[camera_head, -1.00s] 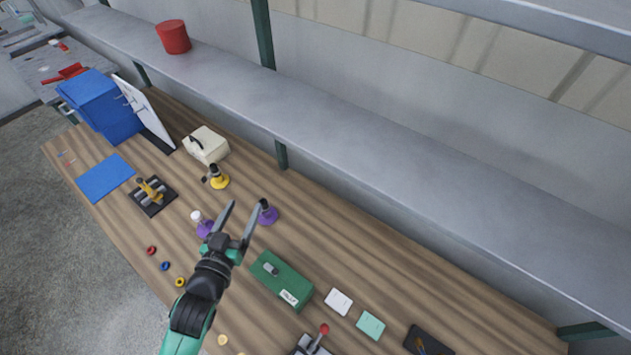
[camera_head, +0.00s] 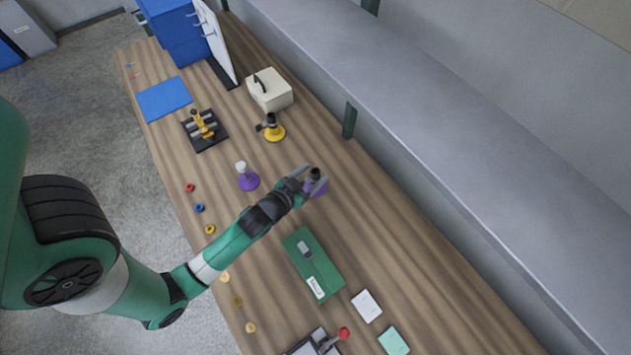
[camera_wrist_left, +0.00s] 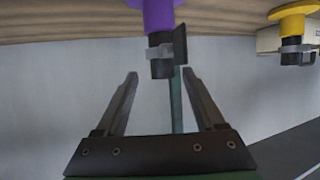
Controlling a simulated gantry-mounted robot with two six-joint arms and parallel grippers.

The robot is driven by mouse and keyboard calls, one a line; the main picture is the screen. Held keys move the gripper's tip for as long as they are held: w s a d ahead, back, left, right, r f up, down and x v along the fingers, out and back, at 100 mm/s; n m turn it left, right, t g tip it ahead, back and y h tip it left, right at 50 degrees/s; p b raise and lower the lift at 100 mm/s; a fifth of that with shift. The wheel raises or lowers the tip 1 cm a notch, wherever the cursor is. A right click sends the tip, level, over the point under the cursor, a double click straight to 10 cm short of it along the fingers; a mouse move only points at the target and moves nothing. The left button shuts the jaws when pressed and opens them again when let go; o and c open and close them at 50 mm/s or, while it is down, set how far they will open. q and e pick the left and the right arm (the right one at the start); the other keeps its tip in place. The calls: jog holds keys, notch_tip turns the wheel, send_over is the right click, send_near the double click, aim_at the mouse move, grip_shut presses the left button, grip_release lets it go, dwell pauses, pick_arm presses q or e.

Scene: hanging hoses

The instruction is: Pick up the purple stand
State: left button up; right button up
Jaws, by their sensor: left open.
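A purple stand with a black clamp top (camera_head: 319,190) is on the wooden table, partly hidden by my left gripper (camera_head: 312,178) in the head view. In the left wrist view the purple stand (camera_wrist_left: 159,16) shows upside down, its black end lined up between the fingertips. My left gripper (camera_wrist_left: 160,76) is open, with nothing clasped; I cannot tell exactly how deep the stand is between the fingers. A second purple stand with a white top (camera_head: 248,181) is to the left. My right gripper is not in view.
A yellow stand (camera_head: 274,133) and a cream box (camera_head: 272,91) are farther back. A green box (camera_head: 316,268) lies close in front of the gripper. A grey shelf (camera_head: 440,150) runs along the table's right side. Small coloured rings lie near the left edge.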

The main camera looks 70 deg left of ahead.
aim_at(318, 169)
pick_arm(q)
jog(key=b+x, duration=0.1)
jog(key=x, duration=0.3)
jog(key=shift+a+f, duration=0.2)
jog(key=shift+a, duration=0.05)
jog(key=shift+w+a+f, duration=0.1)
jog(key=shift+w+a, duration=0.15)
jog(key=shift+w, duration=0.15)
jog(key=shift+c, duration=0.3)
grip_shut()
dwell(0.5)
